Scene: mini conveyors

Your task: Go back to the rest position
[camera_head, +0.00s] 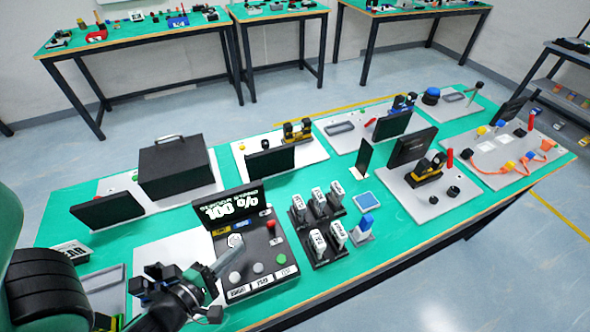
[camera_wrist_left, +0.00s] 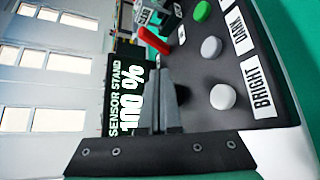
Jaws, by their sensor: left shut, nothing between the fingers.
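My left gripper (camera_head: 225,260) hovers over the left part of a black control box (camera_head: 262,250), beside its round buttons. Its fingers are together with nothing between them; they also show in the left wrist view (camera_wrist_left: 160,105). The box has white and green buttons, a red switch (camera_head: 271,226) and label plates. Its upright screen (camera_head: 231,208) shows large white characters, and in the left wrist view the screen (camera_wrist_left: 125,100) reads "SENSOR STAND" with a percentage. I cannot tell whether the fingers touch the box. My right gripper is not in view.
On the green table (camera_head: 400,240), a black rack with white labelled blocks (camera_head: 318,224) stands right of the box. A black case (camera_head: 175,167) stands behind it. Small dark screens and fixtures fill the back and right.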

